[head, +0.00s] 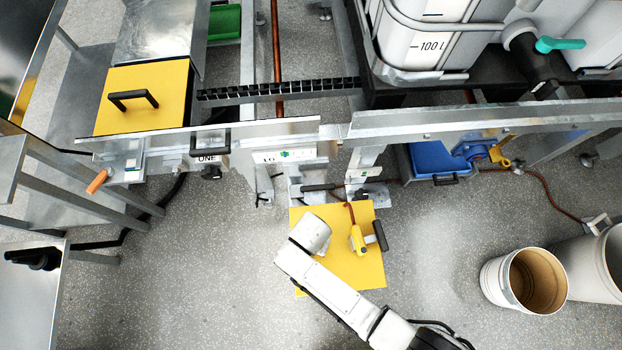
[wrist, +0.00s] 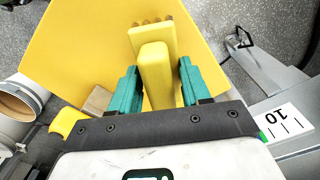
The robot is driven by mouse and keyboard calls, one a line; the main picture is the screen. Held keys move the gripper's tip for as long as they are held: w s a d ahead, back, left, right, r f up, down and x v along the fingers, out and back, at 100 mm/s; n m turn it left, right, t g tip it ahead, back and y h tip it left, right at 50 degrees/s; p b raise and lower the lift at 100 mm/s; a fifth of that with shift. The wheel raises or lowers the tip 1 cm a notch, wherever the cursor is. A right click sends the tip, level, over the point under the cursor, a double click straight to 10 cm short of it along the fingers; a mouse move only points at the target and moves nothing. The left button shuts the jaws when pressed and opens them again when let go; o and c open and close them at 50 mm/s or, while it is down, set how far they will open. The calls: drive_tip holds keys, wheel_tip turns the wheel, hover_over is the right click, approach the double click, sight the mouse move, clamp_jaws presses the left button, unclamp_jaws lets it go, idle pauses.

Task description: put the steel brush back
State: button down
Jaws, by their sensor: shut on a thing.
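My gripper (wrist: 156,82) has its two teal fingers on either side of a yellow tool (wrist: 155,62), gripping it. The tool has a thick yellow handle and a flatter yellow end with a row of small brown stubs, and I take it for the steel brush. It is over a yellow panel (wrist: 80,45); whether they touch I cannot tell. In the head view my arm's end is over the left part of this yellow panel (head: 352,272) and hides the gripper and the brush.
A black handle (head: 380,236) and a yellow fitting (head: 358,240) are at the panel's right part. A steel rail (head: 440,122) crosses behind it. A blue bin (head: 432,160) is under the rail. A white bucket (head: 496,282) stands right. Bare floor lies left of the panel.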

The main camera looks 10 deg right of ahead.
drive_tip(key=shift+f+b, duration=0.5)
drive_tip(key=shift+f, duration=0.2)
drive_tip(key=shift+f, duration=0.1)
drive_tip(key=shift+f+b, duration=0.5)
drive_tip(key=shift+f, duration=0.05)
drive_tip(key=shift+f, duration=0.15)
idle(0.3)
unclamp_jaws()
idle(0.7)
idle(0.4)
